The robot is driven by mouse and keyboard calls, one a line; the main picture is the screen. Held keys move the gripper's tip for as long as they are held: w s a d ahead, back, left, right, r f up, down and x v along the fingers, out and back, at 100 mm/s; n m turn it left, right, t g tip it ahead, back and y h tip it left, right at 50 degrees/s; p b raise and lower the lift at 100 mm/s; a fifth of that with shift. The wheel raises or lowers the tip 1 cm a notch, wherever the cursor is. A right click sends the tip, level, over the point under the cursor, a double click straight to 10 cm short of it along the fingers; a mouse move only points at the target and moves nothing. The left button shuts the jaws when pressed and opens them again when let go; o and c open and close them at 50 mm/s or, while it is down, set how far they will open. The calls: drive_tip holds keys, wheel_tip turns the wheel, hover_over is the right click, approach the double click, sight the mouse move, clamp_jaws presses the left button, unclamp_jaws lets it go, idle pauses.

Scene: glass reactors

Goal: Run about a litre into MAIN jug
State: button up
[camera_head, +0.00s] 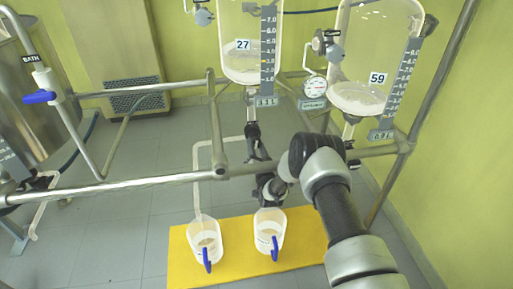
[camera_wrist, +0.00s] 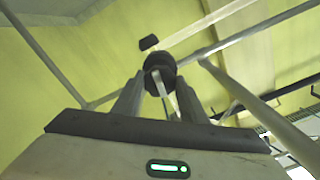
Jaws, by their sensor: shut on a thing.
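Two clear jugs with blue handles stand on a yellow mat (camera_head: 183,262): a left jug (camera_head: 204,240) and a right jug (camera_head: 268,232). I cannot read which one is MAIN, nor make out their fill levels. Glass vessel 27 (camera_head: 236,60), with a grey scale, hangs above, its dark drain fitting (camera_head: 252,135) below it. A pale tube (camera_head: 196,175) runs from there down toward the left jug. My gripper (camera_head: 268,186) is at the dark fittings above the right jug. In the wrist view my gripper (camera_wrist: 160,88) is shut on a round black knob (camera_wrist: 158,62); its setting is unclear.
Glass vessel 59 (camera_head: 362,55) hangs at the right, with a gauge (camera_head: 314,86) beside it. A metal rail (camera_head: 140,188) crosses in front of the drain. A BATH valve with blue lever (camera_head: 40,97) is at the left. Grey floor left of the mat is clear.

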drive_tip(key=m, duration=0.3)
drive_tip(key=shift+m, duration=0.4)
drive_tip(key=m, duration=0.4)
drive_tip(key=shift+m, duration=0.3)
drive_tip(key=m, duration=0.4)
drive_tip(key=shift+a+m, duration=0.1)
drive_tip(key=shift+m, duration=1.4)
drive_tip(key=o, duration=1.1)
drive_tip(key=shift+c, duration=0.2)
drive_tip(key=shift+r, duration=0.1)
drive_tip(key=shift+s, duration=0.1)
